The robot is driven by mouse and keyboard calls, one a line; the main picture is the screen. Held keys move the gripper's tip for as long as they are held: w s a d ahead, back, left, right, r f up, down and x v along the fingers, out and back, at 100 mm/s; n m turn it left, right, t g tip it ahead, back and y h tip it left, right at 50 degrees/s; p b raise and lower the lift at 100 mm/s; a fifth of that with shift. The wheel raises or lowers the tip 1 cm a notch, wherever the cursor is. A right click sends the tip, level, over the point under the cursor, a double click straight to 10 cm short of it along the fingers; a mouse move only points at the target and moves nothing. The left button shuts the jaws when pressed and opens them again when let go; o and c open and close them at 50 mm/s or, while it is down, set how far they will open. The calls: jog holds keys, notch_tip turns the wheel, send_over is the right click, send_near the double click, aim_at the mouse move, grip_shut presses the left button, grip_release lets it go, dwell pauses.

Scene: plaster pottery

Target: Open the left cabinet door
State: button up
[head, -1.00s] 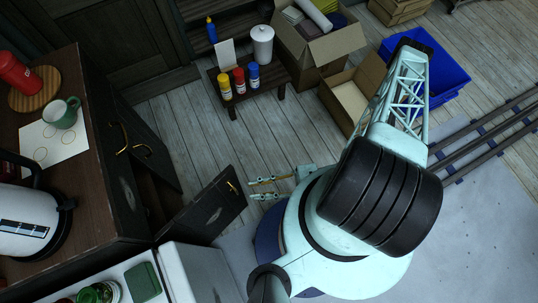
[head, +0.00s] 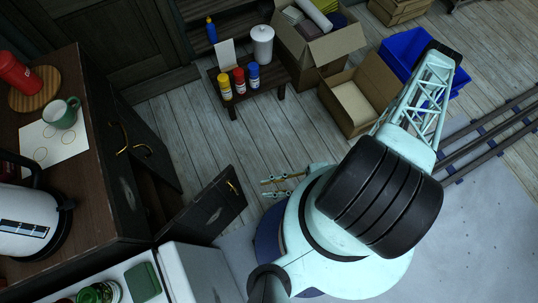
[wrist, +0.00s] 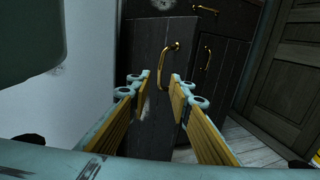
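The dark wooden cabinet (head: 100,165) stands at the left of the head view. Its left door (head: 200,215) stands swung out from the front at an angle, with a brass handle (head: 232,186) near its free edge. In the wrist view, this door (wrist: 152,115) stands ahead, and its handle (wrist: 172,65) shows upright beyond the fingertips. My gripper (head: 265,188) is to the right of the door in the head view, with a gap between them. In the wrist view, my gripper (wrist: 160,80) has its fingers spread and nothing between them.
Other brass handles (head: 122,138) show on the cabinet front, beside the open door. A white appliance (head: 195,270) stands below the door in the head view. A low bench (head: 250,97) with bottles stands beyond, near cardboard boxes (head: 355,100). Wooden floor between is clear.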

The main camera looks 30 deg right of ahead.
grip_shut()
jog(key=shift+d+n, duration=0.1)
jog(key=shift+n, duration=0.2)
